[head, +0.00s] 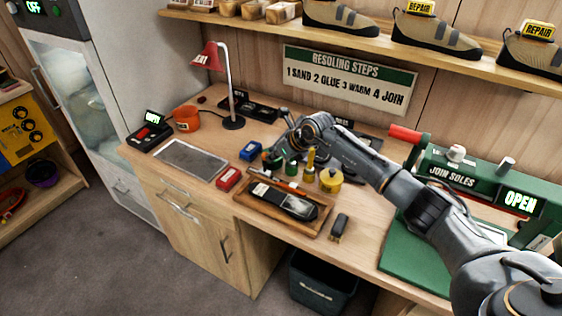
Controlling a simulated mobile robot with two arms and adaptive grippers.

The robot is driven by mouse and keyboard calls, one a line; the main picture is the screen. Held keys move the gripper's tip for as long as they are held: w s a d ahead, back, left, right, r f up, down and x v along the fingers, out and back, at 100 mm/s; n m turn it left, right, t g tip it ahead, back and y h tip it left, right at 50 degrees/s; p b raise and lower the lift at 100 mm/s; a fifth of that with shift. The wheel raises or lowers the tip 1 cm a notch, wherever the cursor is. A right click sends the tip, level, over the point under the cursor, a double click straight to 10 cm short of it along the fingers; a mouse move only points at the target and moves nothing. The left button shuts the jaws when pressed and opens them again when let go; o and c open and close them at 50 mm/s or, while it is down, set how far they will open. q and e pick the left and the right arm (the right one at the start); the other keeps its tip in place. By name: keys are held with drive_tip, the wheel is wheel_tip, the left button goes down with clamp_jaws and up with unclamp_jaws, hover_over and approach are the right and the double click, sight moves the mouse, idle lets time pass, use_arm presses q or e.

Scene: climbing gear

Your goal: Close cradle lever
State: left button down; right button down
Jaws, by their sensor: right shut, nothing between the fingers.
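The green cradle press (440,166) labelled JOIN SOLES stands on the right of the bench, and its display reads OPEN. A lever with a red grip (405,134) sticks out from its upper left side. My right arm reaches in from the lower right, across the front of the press, and hides part of it. My right gripper (273,158) is shut and empty over the middle of the bench, near small bottles, well left of the red lever and apart from it. My left gripper is not in view.
A wooden tray (243,201) with a dark sole stands below my right gripper. A yellow pot (331,180), a red box (228,179) and a red lamp (208,55) stand on the bench. A shelf (370,38) with shoes runs above. A green mat (420,262) lies before the press.

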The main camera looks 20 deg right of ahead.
sight(263, 154)
drive_tip(key=g, duration=0.1)
drive_tip(key=w+a+g+h+b, duration=0.1)
drive_tip(key=w+g+h+b, duration=0.1)
drive_tip(key=shift+w+a+r, duration=0.2)
drive_tip(key=shift+r, duration=0.05)
drive_tip(key=shift+a, duration=0.1)
drive_tip(key=shift+w+a, duration=0.1)
drive_tip(key=shift+s+d+r+p, duration=0.25)
drive_tip(key=shift+d+r+p, duration=0.05)
drive_tip(key=shift+r+p, duration=0.1)
drive_tip(key=shift+w+a+r, duration=0.15)
drive_tip(key=shift+a+r, duration=0.05)
drive_tip(key=shift+r, duration=0.25)
drive_tip(key=shift+d, duration=0.15)
